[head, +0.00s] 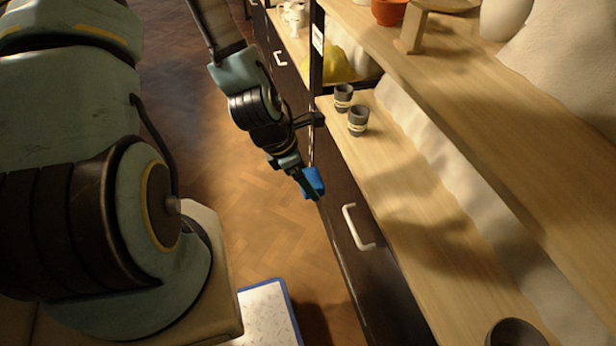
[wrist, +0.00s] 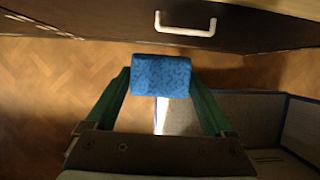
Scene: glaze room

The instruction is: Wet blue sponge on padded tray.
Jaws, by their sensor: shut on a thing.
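A blue sponge (wrist: 160,76) is held between the two green fingers of my gripper (wrist: 159,88), which is shut on it. In the head view the sponge (head: 314,181) is in the air beside the dark drawer fronts, at the end of my gripper (head: 309,188). I cannot tell whether it is wet. A tray with a blue rim and pale speckled surface (head: 264,314) shows at the bottom of the head view, partly cut off. The sponge is apart from it. In the wrist view a grey, blue-edged surface (wrist: 240,105) lies below and right of the sponge.
A wooden counter (head: 395,205) above dark drawers with a white handle (head: 350,226) runs along the right. Two dark cups (head: 357,121) stand on it, and a dark round vessel (head: 515,333) is at its near end. The wood floor (head: 245,195) is clear.

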